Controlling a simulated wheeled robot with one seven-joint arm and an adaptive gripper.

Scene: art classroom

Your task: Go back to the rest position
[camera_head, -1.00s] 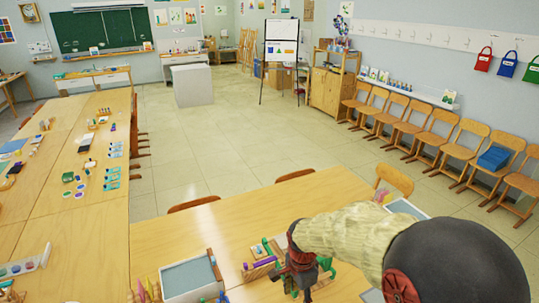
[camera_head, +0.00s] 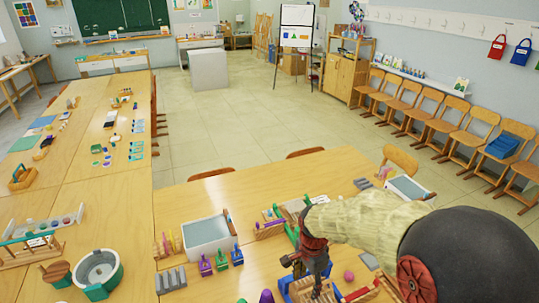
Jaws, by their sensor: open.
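My gripper (camera_head: 312,268) is in the lower right of the head view, at the end of my arm with its pale knitted sleeve. It points down over the near wooden table (camera_head: 190,203), above a blue tray or box (camera_head: 287,291) with wooden pieces. The jaws are open, and I see nothing held between them. The overlap with the items below hides part of the fingertips, and I cannot tell whether they touch anything.
Chairs (camera_head: 305,153) stand behind the table. The tiled floor (camera_head: 240,125) beyond is clear.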

